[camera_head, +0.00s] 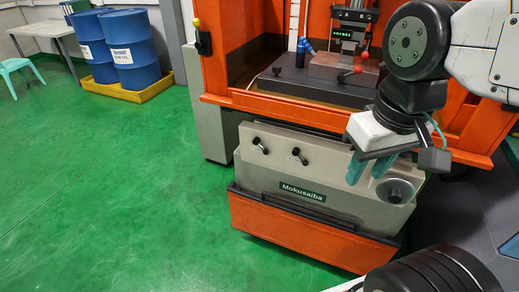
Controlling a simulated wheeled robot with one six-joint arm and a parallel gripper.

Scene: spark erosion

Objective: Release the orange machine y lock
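The orange machine (290,235) has a grey front panel marked "Mokusaiba". Two small black levers stick out of this panel, a left lever (258,147) and a right lever (298,156). Their labels are too small to read, so I cannot tell which is the y lock. A round grey handwheel (396,190) sits at the panel's right end. My gripper (369,171) points down in front of the panel, right of both levers and just left of the handwheel. Its two teal fingers stand apart with nothing visible between them.
Blue drums (133,52) stand on a yellow tray (128,92) at the back left. The green floor left of the machine is clear.

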